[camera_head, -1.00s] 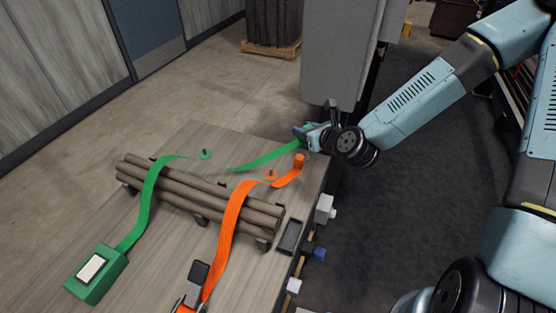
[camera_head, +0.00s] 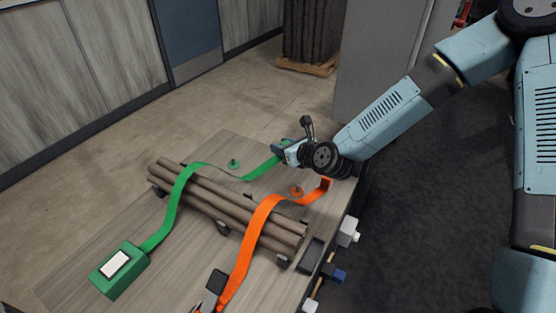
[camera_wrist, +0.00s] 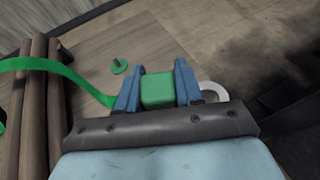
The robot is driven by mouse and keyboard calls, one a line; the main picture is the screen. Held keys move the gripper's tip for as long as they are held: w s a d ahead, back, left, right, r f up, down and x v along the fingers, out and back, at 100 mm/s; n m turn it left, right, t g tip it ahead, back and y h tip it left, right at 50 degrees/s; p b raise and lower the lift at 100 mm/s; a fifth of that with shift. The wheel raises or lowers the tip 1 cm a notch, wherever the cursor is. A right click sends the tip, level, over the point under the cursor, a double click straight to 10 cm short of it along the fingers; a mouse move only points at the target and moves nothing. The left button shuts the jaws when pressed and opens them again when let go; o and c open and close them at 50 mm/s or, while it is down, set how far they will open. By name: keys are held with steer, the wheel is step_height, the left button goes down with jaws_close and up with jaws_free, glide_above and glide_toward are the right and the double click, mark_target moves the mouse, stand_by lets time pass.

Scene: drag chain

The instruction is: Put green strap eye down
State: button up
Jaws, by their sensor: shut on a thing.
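My gripper (camera_head: 284,153) is shut on the green block (camera_wrist: 158,89) at the end of the green strap (camera_head: 185,187). In the wrist view the block sits between my blue fingers (camera_wrist: 158,86). A pale ring, apparently the strap eye (camera_wrist: 214,91), sticks out past the right finger, partly hidden by it. The strap runs from a green box (camera_head: 119,270) over the bundle of logs to my gripper. A green peg (camera_head: 234,164) on a round base stands bare on the wooden bed, left of my gripper; it also shows in the wrist view (camera_wrist: 119,66).
An orange strap (camera_head: 258,223) crosses the logs (camera_head: 222,212) to the right of the green one. An orange peg (camera_head: 296,191) stands near its end, close to my gripper. A grey cabinet (camera_head: 385,70) stands behind my arm. The bed around the green peg is clear.

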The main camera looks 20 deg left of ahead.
glide_above(276, 165)
steer(key=f, duration=0.5)
steer(key=shift+d, duration=0.2)
steer(key=shift+w+a+f, duration=0.1)
steer(key=shift+a+f, duration=0.1)
steer(key=shift+f, duration=1.6)
steer(key=shift+f, duration=0.1)
steer(key=o, duration=1)
steer(key=shift+o, duration=0.2)
steer(key=v, duration=1.2)
steer(key=shift+r, duration=0.25)
